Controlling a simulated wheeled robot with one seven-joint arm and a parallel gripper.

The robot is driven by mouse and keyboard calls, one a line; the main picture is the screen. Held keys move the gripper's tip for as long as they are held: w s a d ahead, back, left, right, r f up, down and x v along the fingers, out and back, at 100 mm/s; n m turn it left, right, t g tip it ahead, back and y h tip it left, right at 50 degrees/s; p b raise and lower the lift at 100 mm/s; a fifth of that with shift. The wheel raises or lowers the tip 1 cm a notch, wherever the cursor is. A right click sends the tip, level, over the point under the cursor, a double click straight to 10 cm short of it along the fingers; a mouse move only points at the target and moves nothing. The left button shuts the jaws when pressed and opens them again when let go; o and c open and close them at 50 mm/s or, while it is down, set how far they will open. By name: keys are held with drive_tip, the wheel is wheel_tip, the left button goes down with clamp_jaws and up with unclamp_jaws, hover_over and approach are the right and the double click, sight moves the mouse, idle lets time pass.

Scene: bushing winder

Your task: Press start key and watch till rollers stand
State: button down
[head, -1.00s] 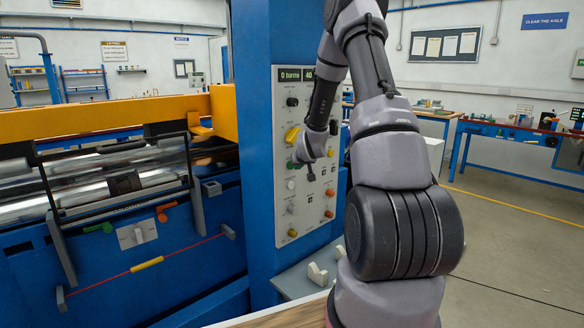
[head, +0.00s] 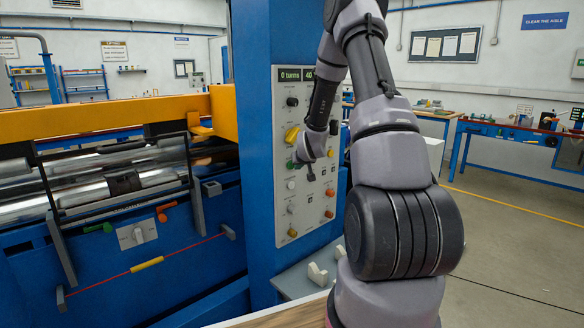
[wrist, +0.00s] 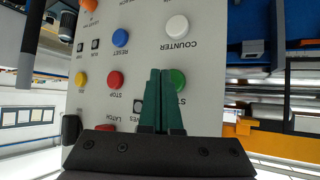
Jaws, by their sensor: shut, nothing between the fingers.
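The grey control panel (head: 283,215) stands on the blue column, with a display reading 0 turns and 40. My gripper (wrist: 160,72) is shut and empty in the wrist view, its dark green fingertips close in front of the panel. In the head view the green key (head: 291,165) sits beside my wrist. The shiny rollers (head: 90,192) lie in the machine at left, behind a dark guard frame.
In the wrist view, a red STOP key (wrist: 115,79), a blue RESET key (wrist: 121,38) and a white COUNTER key (wrist: 177,27) surround the fingers. A yellow beam (head: 110,118) spans the machine. A white bracket (head: 317,274) stands on the ledge below the panel.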

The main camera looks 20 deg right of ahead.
drive_tip(key=shift+w, duration=0.1)
drive_tip(key=shift+w+a, duration=0.1)
drive_tip(key=shift+w, duration=0.2)
